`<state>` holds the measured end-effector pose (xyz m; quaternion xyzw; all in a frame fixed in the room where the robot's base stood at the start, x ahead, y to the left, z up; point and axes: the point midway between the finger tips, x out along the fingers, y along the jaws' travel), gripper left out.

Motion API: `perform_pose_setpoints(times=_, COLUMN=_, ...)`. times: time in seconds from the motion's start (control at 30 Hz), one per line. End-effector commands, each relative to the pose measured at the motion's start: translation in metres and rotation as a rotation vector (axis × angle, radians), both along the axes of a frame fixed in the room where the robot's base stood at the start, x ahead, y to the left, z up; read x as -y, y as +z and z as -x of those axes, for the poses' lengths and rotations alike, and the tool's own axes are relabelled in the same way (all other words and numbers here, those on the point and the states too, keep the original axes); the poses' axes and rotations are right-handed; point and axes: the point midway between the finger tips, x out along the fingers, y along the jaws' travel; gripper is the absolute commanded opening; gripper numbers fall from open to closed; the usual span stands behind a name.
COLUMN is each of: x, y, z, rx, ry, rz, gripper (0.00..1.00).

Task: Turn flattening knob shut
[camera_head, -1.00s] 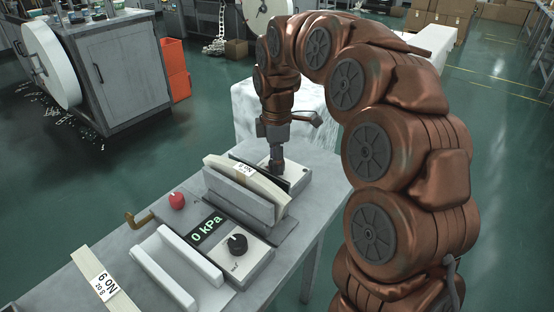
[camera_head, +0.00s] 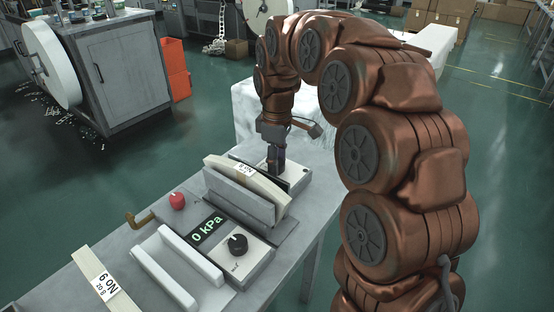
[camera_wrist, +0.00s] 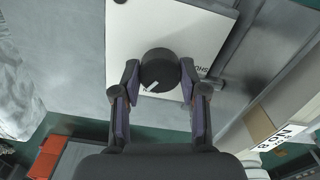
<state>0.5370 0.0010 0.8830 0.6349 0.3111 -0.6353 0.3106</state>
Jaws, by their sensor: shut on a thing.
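The black round knob (camera_wrist: 158,68) sits on a white panel (camera_wrist: 180,22) in the wrist view. Its white pointer mark is at its lower left edge, and dark lettering, which seems to read SHUT, is printed to its right. My gripper (camera_wrist: 160,80) has one finger on each side of the knob and is shut on it. In the head view my gripper (camera_head: 276,170) points down at the pale panel (camera_head: 300,177) at the far end of the bench, behind the blank holder. The knob is hidden there by the fingers.
A grey holder (camera_head: 238,203) with a stack of paper blanks (camera_head: 268,190) stands close in front of my gripper.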

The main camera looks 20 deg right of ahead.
Motion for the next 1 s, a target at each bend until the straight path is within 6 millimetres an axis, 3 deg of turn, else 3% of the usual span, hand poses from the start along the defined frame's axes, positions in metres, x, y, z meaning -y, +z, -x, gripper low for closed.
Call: perform_pose_setpoints(times=1.0, x=0.0010, y=0.0011, z=-0.0003, rx=0.003, ry=-0.965, rz=0.003, gripper=0.08)
